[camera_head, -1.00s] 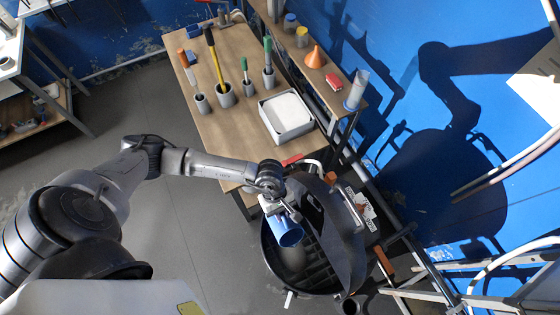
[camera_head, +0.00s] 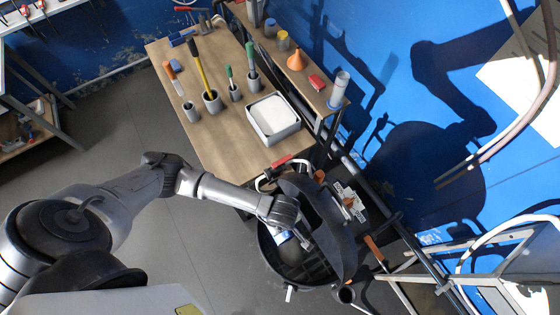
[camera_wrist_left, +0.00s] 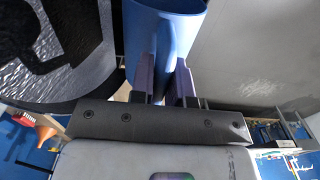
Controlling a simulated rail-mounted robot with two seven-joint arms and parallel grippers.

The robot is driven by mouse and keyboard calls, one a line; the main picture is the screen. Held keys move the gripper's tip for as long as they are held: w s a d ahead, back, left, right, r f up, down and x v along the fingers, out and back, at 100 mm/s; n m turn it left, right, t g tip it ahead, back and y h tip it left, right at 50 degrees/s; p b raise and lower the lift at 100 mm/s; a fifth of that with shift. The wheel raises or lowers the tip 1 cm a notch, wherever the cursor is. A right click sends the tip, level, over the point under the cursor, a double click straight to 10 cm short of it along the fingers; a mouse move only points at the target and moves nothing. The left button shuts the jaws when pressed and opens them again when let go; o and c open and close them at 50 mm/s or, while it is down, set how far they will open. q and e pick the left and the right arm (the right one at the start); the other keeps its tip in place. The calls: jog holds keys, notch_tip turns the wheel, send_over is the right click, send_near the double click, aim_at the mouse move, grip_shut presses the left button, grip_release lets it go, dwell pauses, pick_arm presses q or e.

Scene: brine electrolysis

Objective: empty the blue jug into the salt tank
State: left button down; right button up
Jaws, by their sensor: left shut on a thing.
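The salt tank (camera_head: 268,268) is a round black vessel with its dark lid (camera_head: 345,245) raised along its right side. Black ribs show inside it. My left gripper (camera_wrist_left: 166,85) is shut on the blue jug (camera_wrist_left: 165,35), with its two fingers on the jug's sides. In the head view the jug (camera_head: 279,238) shows only as a small blue and pale patch at the tank's upper left opening, mostly hidden under my wrist. The jug looks tilted, but its contents and any flow cannot be seen. My right gripper is out of view.
A wooden table (camera_head: 225,150) stands behind the tank with a white tray (camera_head: 273,118) and several cups holding tools. A shelf with an orange funnel (camera_head: 296,62) runs along the blue wall. A metal frame (camera_head: 490,285) stands at the right. Grey floor is clear at the left.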

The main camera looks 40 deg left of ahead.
aim_at(288, 231)
pick_arm(q)
jog(key=shift+s+d+r+t+y, duration=0.15)
jog(key=shift+d+y, duration=0.4)
jog(key=shift+d, duration=0.05)
jog(key=shift+s+d+r+t+y, duration=0.15)
jog(key=shift+d+y, duration=0.4)
jog(key=shift+s+d+r, duration=0.1)
jog(key=shift+d, duration=0.15)
dwell(1.8)
dwell(0.8)
dwell(0.4)
